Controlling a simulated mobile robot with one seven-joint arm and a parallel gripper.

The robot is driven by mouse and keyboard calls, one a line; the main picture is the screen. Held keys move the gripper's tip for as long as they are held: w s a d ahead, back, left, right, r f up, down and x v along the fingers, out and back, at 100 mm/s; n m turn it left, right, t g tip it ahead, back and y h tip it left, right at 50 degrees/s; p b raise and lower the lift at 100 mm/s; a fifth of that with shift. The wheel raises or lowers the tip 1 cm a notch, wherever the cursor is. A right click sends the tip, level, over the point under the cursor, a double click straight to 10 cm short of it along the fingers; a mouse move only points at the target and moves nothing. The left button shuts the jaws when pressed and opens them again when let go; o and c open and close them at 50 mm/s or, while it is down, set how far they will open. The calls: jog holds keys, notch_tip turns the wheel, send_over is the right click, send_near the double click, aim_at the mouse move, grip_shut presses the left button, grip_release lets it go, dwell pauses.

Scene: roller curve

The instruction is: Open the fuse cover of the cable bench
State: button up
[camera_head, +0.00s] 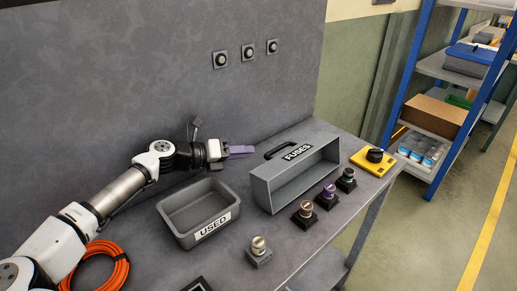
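A grey box labelled FUSES (262,190) stands on the bench right of centre. The side toward me looks open and its inside looks empty. A black handle (282,148) stands at its upper back edge beside the label; I cannot tell for certain which part is the cover. My gripper (251,150), with purple fingers, is left of the handle, pointing right and apparently apart from it. The fingers are small and seen nearly edge-on, so their opening is unclear.
A grey bin labelled USED (203,238) sits below my arm. Several fuse-like knobs on bases, including a purple one (328,191), stand before the box. A yellow plate with a black knob (373,160) is at right. Orange cable (121,271) lies lower left. A wall stands behind.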

aim_at(277, 150)
jog(key=shift+s+f, duration=0.15)
jog(key=shift+f, duration=0.1)
jog(key=p+x, duration=0.5)
jog(key=x, duration=0.6)
jog(key=shift+d+f, duration=0.2)
jog(key=shift+d, duration=0.1)
grip_shut()
